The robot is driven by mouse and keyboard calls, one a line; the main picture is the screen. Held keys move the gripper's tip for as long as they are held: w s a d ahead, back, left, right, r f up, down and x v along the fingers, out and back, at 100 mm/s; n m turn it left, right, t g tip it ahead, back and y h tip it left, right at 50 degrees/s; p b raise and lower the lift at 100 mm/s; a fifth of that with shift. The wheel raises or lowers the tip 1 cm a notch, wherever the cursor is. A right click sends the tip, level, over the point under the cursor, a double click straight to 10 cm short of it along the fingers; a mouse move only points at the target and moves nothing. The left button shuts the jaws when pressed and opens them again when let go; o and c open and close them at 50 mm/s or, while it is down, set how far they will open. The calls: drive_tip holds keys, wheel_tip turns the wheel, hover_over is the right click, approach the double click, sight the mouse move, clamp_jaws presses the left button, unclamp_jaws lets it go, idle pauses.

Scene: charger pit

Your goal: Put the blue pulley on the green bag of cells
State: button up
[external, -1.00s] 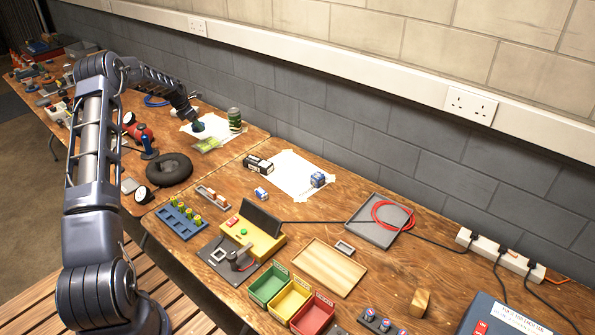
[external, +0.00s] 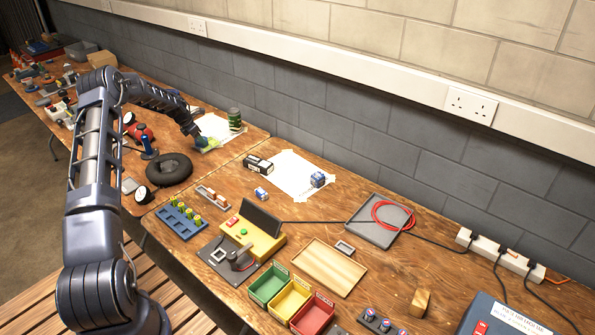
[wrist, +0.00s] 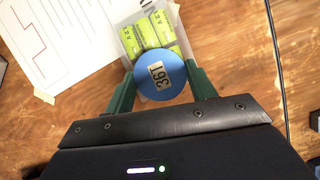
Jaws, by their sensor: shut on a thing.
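The blue pulley (wrist: 153,74), a round disc with a label on top, is between the two green fingers of my gripper (wrist: 160,88) in the wrist view. My gripper is shut on it. The green bag of cells (wrist: 150,30), a clear bag with several green cells, lies directly beyond and partly under the pulley in that view. The pulley hides the near part of the bag, so I cannot tell whether they touch. In the external view my gripper (external: 197,139) is low over the bag (external: 210,145) on the far table.
A white sheet (wrist: 60,35) with a red line lies left of the bag. A black ring cushion (external: 169,169) lies nearer. A dark cable (wrist: 276,60) runs along the right in the wrist view.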

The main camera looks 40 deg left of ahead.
drive_tip(key=shift+f, duration=0.1)
drive_tip(key=o, duration=1.1)
drive_tip(key=shift+c, duration=0.2)
drive_tip(key=v, duration=1.2)
drive_tip(key=shift+w, duration=0.1)
